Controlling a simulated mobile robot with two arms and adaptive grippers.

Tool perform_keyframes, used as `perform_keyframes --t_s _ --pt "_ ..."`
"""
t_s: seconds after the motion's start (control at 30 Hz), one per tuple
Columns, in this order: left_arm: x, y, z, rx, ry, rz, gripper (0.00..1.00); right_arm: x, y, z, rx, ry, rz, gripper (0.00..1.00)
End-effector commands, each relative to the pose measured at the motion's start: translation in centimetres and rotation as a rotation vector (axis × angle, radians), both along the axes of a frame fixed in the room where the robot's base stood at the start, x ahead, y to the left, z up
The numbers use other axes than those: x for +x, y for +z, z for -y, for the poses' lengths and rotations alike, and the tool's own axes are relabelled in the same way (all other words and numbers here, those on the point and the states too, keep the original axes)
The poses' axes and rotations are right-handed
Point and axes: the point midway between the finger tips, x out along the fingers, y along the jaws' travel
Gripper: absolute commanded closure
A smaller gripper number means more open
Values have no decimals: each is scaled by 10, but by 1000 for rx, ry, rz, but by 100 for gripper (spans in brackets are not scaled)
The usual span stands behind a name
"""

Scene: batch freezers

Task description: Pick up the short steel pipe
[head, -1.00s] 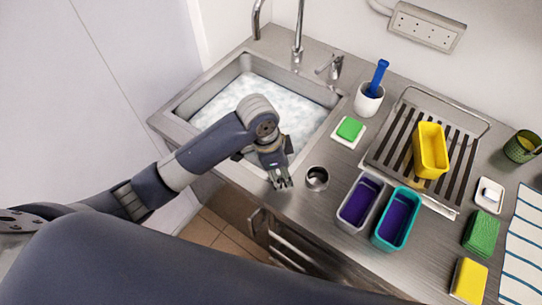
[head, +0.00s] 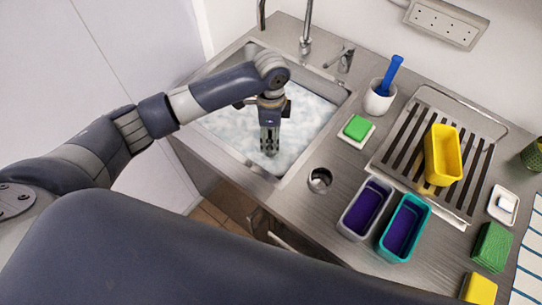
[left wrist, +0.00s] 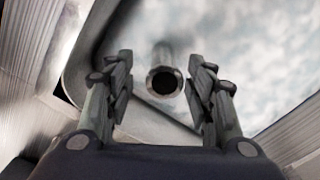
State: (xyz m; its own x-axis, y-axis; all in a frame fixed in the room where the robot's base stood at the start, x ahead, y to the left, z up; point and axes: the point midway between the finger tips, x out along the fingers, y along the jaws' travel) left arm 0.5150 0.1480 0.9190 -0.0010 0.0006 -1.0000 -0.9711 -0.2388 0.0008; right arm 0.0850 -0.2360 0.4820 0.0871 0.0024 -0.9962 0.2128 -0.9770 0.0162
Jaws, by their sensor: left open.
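The short steel pipe (left wrist: 164,82) shows in the left wrist view. Its round open end, with a bright rim and dark bore, faces the camera, and its body runs away over the sink. My left gripper (head: 270,150) points down over the near part of the sink in the head view. In the left wrist view the left gripper (left wrist: 162,92) is open, one finger on each side of the pipe's end, with gaps visible. I cannot tell how deep the pipe lies between the fingers. In the head view I cannot make out the pipe near the gripper. My right gripper is not in view.
The sink (head: 342,101) holds foamy water. A round steel container (head: 320,181) stands by its rim. Grey (head: 362,224) and teal tubs (head: 408,222), a drying rack (head: 425,97) with a yellow tub (head: 443,156), and sponges occupy the counter to the right.

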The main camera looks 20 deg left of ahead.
Motion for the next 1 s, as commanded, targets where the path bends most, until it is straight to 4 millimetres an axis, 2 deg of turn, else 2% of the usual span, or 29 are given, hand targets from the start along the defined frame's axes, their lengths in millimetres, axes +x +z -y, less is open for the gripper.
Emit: perform_keyframes --t_s 0.4,0.7,0.9,1.0 --pt "4 -47 -2 0 1 -1 50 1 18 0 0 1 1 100" --pt "4 -53 -2 -1 -1 1 50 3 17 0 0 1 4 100" --pt "4 -52 -2 -1 0 1 94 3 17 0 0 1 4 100" --pt "4 -52 -3 0 0 1 94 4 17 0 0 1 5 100"
